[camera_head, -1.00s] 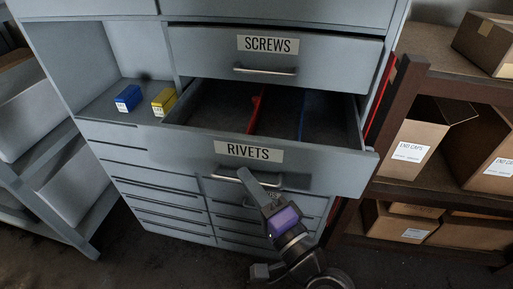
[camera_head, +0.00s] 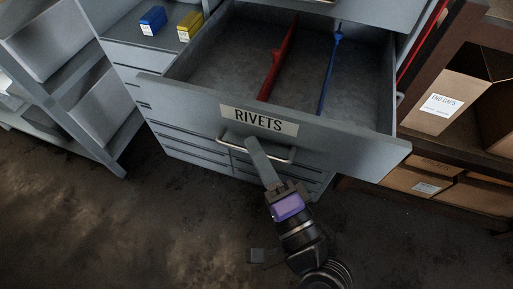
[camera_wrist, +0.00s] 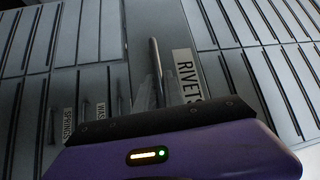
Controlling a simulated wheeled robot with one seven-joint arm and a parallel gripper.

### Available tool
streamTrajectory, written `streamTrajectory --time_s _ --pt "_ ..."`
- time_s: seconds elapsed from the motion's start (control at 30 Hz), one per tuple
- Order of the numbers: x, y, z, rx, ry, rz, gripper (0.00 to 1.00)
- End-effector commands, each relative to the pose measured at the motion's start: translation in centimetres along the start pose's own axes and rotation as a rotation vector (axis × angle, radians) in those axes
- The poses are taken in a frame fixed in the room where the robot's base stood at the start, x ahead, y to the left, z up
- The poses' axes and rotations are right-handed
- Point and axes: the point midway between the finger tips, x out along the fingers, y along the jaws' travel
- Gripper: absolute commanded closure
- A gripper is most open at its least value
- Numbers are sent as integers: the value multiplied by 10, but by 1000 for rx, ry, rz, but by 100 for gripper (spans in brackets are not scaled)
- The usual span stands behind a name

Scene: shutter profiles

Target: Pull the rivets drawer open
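The rivets drawer (camera_head: 345,148) is a grey drawer with a white RIVETS label (camera_head: 259,121). It stands well out of the cabinet, and its inside shows from above. The RIVETS label also shows there (camera_wrist: 187,76), just right of the fingers.
A blue box (camera_head: 152,20) and a yellow box (camera_head: 189,26) sit in the cabinet's left opening. A shelf with cardboard boxes (camera_head: 440,103) stands at right. Floor at left front is clear.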

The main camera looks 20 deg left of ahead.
Motion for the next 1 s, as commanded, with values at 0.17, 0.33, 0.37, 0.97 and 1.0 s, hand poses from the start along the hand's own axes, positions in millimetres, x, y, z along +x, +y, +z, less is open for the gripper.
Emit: streamTrajectory --time_s 0.17,0.33,0.37,0.97,1.0 --pt "0 0 0 0 0 0 80" --pt "-1 0 0 1 -1 0 80" --pt "-2 1 0 1 -1 0 80" --pt "-76 2 0 1 0 1 80" --pt "-78 1 0 0 0 0 80"
